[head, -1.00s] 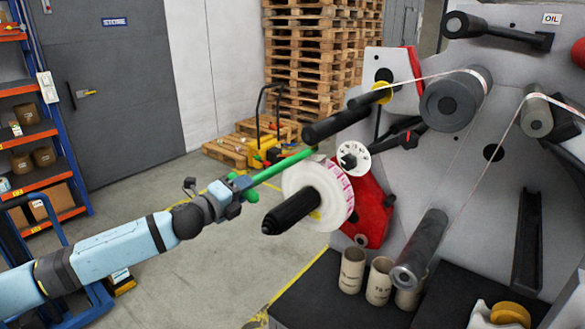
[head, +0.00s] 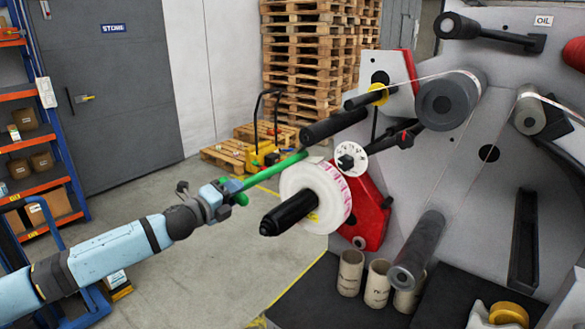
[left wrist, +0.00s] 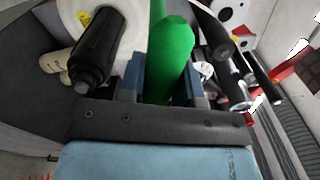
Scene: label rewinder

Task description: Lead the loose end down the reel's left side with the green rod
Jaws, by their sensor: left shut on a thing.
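The green rod (head: 272,171) is held in my left gripper (head: 230,190) and points up and to the right. Its far end is by the left end of a black roller (head: 333,126), just above the reel; I cannot tell if it touches. The white reel (head: 305,193) sits on a black spindle (head: 288,214) and has pink-printed labels on its far edge. In the left wrist view the rod (left wrist: 172,50) stands between the blue jaws, with the spindle (left wrist: 97,52) to its left. I cannot make out the loose end. My right gripper is out of view.
The machine panel (head: 465,185) carries several grey rollers with a thin web over the upper ones. A red bracket (head: 372,222) is behind the reel. Cardboard cores (head: 350,272) stand on the dark base below.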

